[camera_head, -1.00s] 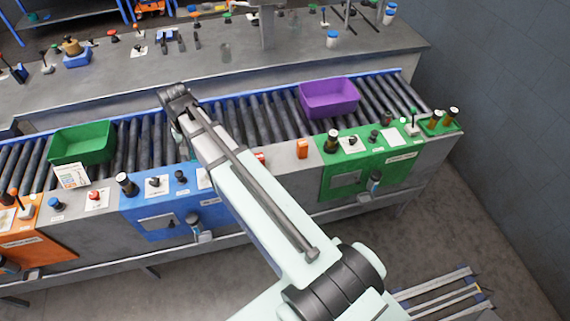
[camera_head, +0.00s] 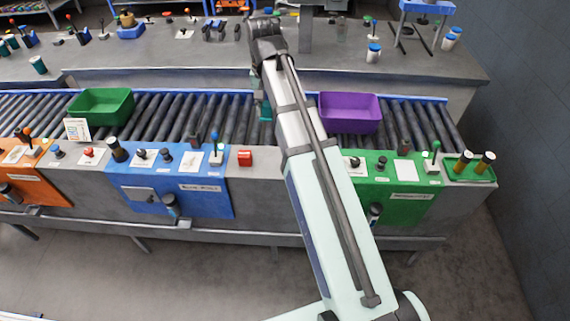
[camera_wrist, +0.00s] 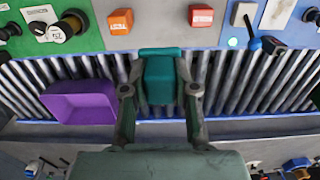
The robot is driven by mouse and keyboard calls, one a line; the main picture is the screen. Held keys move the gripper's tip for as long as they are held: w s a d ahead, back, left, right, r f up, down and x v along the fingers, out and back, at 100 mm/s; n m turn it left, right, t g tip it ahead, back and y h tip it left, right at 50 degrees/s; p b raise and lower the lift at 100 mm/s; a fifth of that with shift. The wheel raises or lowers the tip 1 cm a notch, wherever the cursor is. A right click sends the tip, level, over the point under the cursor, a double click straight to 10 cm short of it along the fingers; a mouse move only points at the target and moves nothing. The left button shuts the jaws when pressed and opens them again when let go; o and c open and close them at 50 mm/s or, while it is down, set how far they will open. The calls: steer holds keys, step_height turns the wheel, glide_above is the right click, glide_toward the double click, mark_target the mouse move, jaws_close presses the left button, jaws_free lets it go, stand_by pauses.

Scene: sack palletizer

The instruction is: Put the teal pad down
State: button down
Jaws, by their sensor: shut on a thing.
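The teal pad (camera_wrist: 160,80) is a block with a wider top end, held between the two fingers of my gripper (camera_wrist: 160,92) in the wrist view. My gripper is shut on it, above the roller conveyor (camera_wrist: 225,80). In the head view a small part of the teal pad (camera_head: 266,112) shows beside my arm, over the rollers and left of the purple bin (camera_head: 350,112). My arm hides most of the gripper there. I cannot tell how high the pad is above the rollers.
The purple bin also shows in the wrist view (camera_wrist: 80,103), left of my gripper. A green bin (camera_head: 100,106) sits farther left on the conveyor. Blue (camera_head: 170,190) and green (camera_head: 390,203) control panels with knobs line the front edge. Rollers between the bins look clear.

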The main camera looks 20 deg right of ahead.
mark_target(270, 164)
steer(key=f+p, duration=0.1)
steer(key=f, duration=0.5)
steer(key=f+p, duration=0.1)
steer(key=f, duration=0.6)
steer(key=f+p, duration=0.1)
steer(key=f, duration=0.6)
steer(key=shift+s+a, duration=0.1)
steer(key=shift+s, duration=0.15)
steer(key=shift+f, duration=0.15)
steer(key=c, duration=0.9)
jaws_free()
step_height(270, 164, up, 12)
steer(key=b, duration=0.2)
steer(key=shift+r, duration=0.2)
steer(key=shift+f, duration=0.1)
